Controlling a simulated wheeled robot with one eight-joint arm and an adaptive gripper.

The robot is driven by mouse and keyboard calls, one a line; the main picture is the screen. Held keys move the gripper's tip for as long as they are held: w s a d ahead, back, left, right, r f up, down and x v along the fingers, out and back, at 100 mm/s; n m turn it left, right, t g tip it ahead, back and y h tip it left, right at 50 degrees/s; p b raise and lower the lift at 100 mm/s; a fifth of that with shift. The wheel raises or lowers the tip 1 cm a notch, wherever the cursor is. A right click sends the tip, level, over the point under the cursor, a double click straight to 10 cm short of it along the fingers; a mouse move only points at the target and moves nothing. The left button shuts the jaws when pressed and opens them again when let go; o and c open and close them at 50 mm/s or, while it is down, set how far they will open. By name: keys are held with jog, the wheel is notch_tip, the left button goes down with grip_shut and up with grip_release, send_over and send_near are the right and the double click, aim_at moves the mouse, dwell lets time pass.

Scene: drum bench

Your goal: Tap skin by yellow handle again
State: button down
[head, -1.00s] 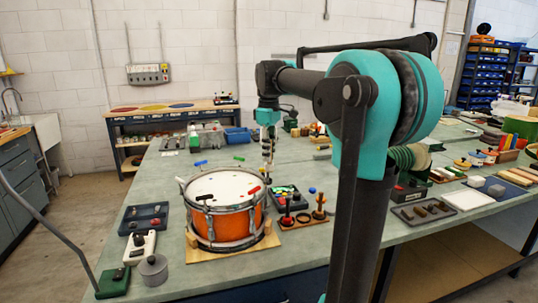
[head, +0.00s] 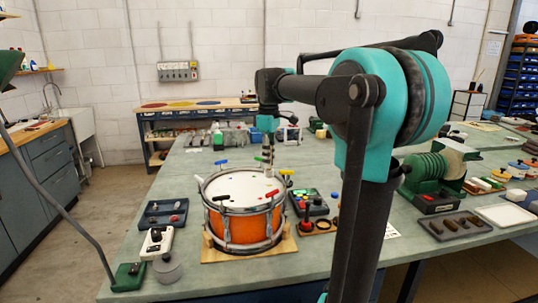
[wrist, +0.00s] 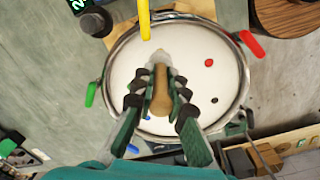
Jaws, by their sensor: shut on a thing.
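The orange drum (head: 240,229) stands upright on a wooden base, its pale skin (head: 236,186) facing up. Coloured handles sit around its rim. The yellow handle (head: 287,171) is at the right rear in the head view and at the top in the wrist view (wrist: 144,20). My gripper (wrist: 159,78) is shut on a beater with a tan handle (wrist: 161,92). The beater's pale head (wrist: 158,58) lies over the skin just below the yellow handle. I cannot tell whether it touches the skin.
The red handle (wrist: 252,43) and green handle (wrist: 91,94) stick out from the rim. A dark tray (head: 163,214), white device (head: 157,243) and grey pot (head: 168,268) stand left of the drum. A joystick board (head: 318,226) stands close on its right.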

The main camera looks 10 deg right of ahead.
notch_tip(320, 180, down, 4)
jog(key=shift+r, duration=2.7)
